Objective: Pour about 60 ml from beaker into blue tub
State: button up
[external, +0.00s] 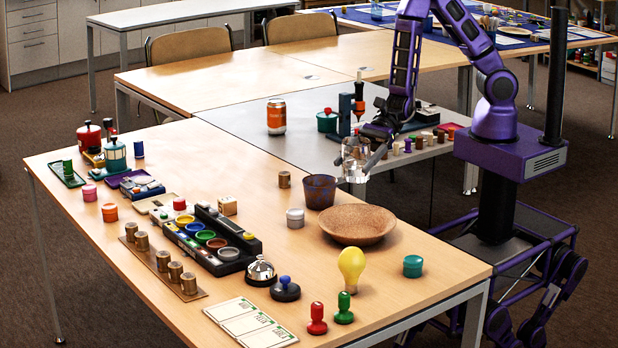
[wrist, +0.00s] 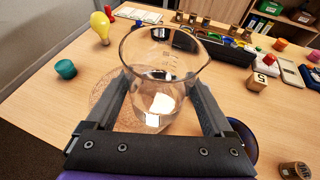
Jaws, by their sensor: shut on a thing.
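My gripper (external: 370,147) is shut on a clear glass beaker (external: 353,162), holding it in the air, apparently upright. In the wrist view the beaker (wrist: 165,60) stands between both fingers, with its spout toward the right and some clear liquid low inside. The dark blue tub (external: 319,191) stands on the wooden table, below and left of the beaker in the external view. In the wrist view only a sliver of the blue tub (wrist: 246,138) shows behind the right finger. The inside of the tub is mostly hidden.
A yellow bulb-shaped object (external: 351,268) and a teal jar (external: 413,266) stand nearer the front. A grey table (external: 235,113) adjoins behind.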

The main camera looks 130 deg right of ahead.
aim_at(352, 180)
jog(key=shift+f, duration=3.05)
jog(key=shift+d+r, duration=0.1)
jog(key=shift+d, duration=0.05)
jog(key=shift+d+r+m+y+p, duration=0.25)
jog(key=shift+d+m+y+p, duration=0.25)
jog(key=shift+m+p, duration=0.25)
jog(key=shift+d+r+m+t+y, duration=0.1)
jog(key=shift+d+m+t+y, duration=0.5)
jog(key=shift+d+m+y, duration=0.5)
jog(key=shift+d+r+m, duration=0.4)
jog(key=shift+d+m, duration=0.1)
jog(key=shift+m, duration=0.35)
jog(key=shift+r+m+t+y, duration=0.3)
jog(key=shift+m, duration=0.2)
jog(key=shift+f+m+t+y+b, duration=0.3)
jog(key=shift+m+t+b, duration=0.2)
jog(key=shift+m+b, duration=0.35)
jog(key=shift+r, duration=0.25)
jog(key=shift+d+r+m+t+y+b, duration=0.15)
jog(key=shift+r+m+t+b, duration=0.2)
jog(key=shift+m+b, duration=0.35)
jog(key=shift+r+m+t+y+b, duration=0.15)
jog(key=shift+r+m+t+b, duration=0.15)
jog(key=shift+m, duration=0.55)
